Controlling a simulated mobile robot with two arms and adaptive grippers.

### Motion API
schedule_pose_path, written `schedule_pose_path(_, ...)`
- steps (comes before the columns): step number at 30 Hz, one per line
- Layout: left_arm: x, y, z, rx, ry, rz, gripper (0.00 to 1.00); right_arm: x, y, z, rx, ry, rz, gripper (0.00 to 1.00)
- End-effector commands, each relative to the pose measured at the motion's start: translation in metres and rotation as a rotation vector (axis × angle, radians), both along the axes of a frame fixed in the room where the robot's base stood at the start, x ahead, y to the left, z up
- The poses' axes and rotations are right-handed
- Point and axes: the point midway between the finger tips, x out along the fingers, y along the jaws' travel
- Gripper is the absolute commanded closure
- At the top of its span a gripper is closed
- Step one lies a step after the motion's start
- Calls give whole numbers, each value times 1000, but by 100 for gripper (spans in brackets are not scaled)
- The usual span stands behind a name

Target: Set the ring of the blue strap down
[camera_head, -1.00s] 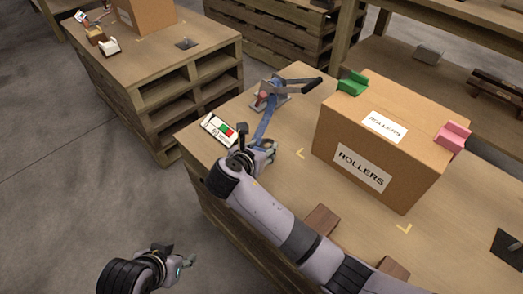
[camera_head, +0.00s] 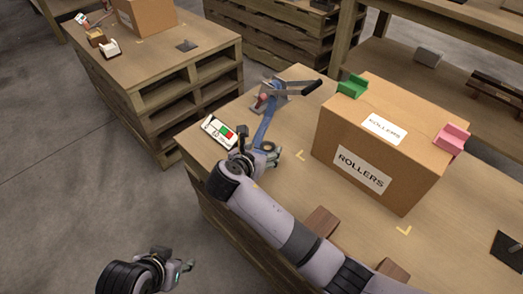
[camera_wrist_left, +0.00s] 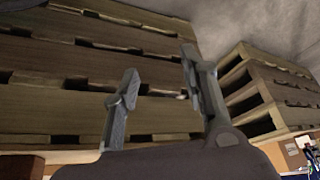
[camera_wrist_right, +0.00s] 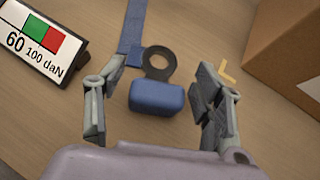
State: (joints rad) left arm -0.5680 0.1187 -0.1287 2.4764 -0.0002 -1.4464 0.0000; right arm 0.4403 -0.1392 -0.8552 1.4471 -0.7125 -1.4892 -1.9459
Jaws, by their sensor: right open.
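The blue strap (camera_wrist_right: 132,32) runs from the ratchet tensioner (camera_head: 276,97) towards my right gripper. In the right wrist view its dark ring (camera_wrist_right: 159,63) appears to lie on the tabletop, joined to a blue block (camera_wrist_right: 156,97). My right gripper (camera_wrist_right: 160,112) is open, with one finger on each side of the blue block and gaps visible on both sides. In the head view my right gripper (camera_head: 263,160) is low over the table beside the strap's end. My left gripper (camera_head: 188,267) is off the table at the lower left; its fingers (camera_wrist_left: 160,90) are apart and empty.
A display sign reading "60 100 daN" (camera_wrist_right: 40,40) stands left of the strap. A large ROLLERS box (camera_head: 385,140) with green (camera_head: 353,86) and pink (camera_head: 452,138) holders stands to the right. Yellow corner marks and bare wood lie between.

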Motion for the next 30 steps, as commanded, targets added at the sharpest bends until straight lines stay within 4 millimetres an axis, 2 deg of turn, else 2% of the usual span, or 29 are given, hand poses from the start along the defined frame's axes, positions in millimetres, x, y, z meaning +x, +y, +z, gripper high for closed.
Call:
schedule_pose_path(7,7,-3,3,-7,-29,-4,60,-1,1,5,0,0,1,38)
schedule_pose_path(15,-26,8,-1,31,165,10,60,-22,9,23,-1,3,1,38)
schedule_pose_path(18,-20,6,-28,29,168,7,60,-24,10,21,-1,0,1,38)
schedule_pose_path(30,-18,4,-105,32,206,1,60,-37,16,30,0,1,0,38)
